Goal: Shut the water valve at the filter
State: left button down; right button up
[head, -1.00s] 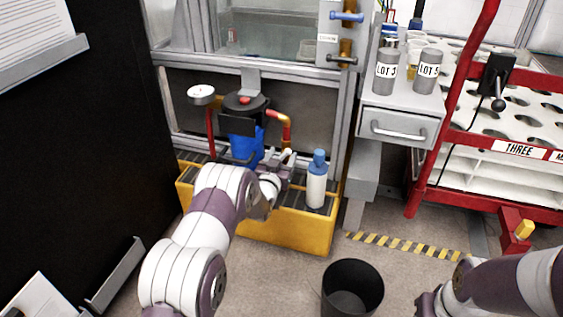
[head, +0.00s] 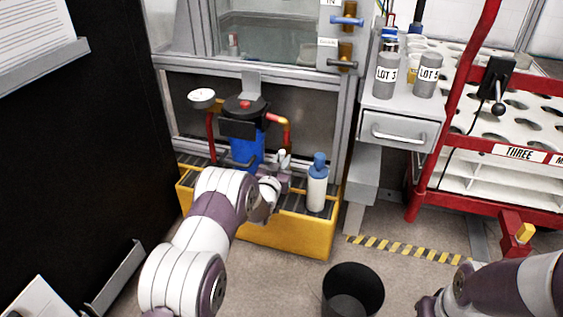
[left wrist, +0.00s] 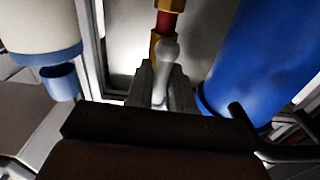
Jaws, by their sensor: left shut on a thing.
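The blue filter housing (head: 245,150) with a black head (head: 243,104) stands upright over the yellow tray. A copper and red pipe (head: 284,122) bends down on its right. In the left wrist view the blue housing (left wrist: 262,55) is at right, and the pipe's red and brass end (left wrist: 165,22) is above the jaws. My left gripper (head: 281,160) is beside the housing, below the pipe. It is shut on a pale valve lever with a rounded end (left wrist: 168,50); the valve body is mostly hidden. My right gripper (head: 428,303) is low at right; its jaws are unclear.
A white bottle with a blue cap (head: 316,185) stands close right of my left gripper on the yellow tray (head: 290,232). A pressure gauge (head: 202,98) is left of the filter. A black bin (head: 352,275) stands on the floor. A red rack (head: 425,165) is at right.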

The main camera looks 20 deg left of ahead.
pick_arm(q)
jog(key=shift+d, duration=0.1)
dwell(0.7)
jog(key=c, duration=0.7)
grip_release()
jog(key=shift+c, duration=0.2)
